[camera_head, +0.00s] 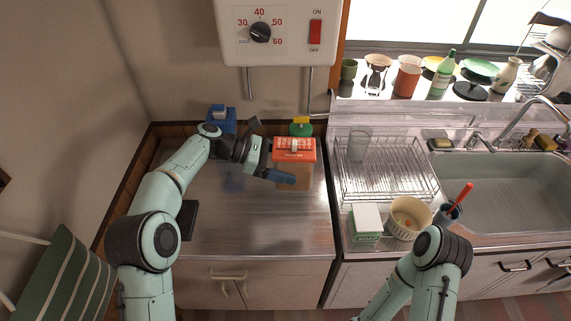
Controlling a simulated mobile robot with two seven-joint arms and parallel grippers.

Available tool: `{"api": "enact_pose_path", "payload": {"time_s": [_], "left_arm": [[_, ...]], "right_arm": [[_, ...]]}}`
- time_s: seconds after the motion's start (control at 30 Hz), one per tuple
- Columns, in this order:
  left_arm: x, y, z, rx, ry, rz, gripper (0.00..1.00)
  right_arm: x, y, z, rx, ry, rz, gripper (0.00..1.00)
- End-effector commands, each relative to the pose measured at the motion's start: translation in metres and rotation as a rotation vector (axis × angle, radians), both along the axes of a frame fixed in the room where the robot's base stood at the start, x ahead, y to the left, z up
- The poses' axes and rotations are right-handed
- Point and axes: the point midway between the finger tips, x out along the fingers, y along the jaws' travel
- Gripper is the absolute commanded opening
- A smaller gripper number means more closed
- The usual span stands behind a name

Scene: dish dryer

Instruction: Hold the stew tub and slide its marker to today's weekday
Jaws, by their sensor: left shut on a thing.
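A tub with an orange-red top (308,154) stands on the steel counter left of the sink. I take it to be the stew tub. Its top carries rows of pale lettering, too small to read, and a small white piece that looks like the marker (294,145). Its lower body looks brownish. My left gripper (272,152) reaches in from the left and is shut on this tub, with one blue-grey finger across its near side. The far finger is partly hidden. My right arm shows at the bottom right, but its gripper is out of view.
A blue container (222,116) and a green one with a yellow top (300,128) stand behind, near the wall. A dial box (265,32) hangs above. A dish rack (388,170), soap box (366,220) and cream bowl (407,220) lie right. The front counter is clear.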

Motion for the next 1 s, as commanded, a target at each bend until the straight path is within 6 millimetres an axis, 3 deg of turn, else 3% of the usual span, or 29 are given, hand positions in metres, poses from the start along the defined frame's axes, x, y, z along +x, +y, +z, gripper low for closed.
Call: {"api": "enact_pose_path", "payload": {"time_s": [1.0], "left_arm": [[0.000, 0.000, -0.054, -0.004, -0.001, 0.001, 0.23]], "right_arm": [[-0.006, 0.000, -0.008, 0.000, 0.008, 0.000, 0.43]]}}
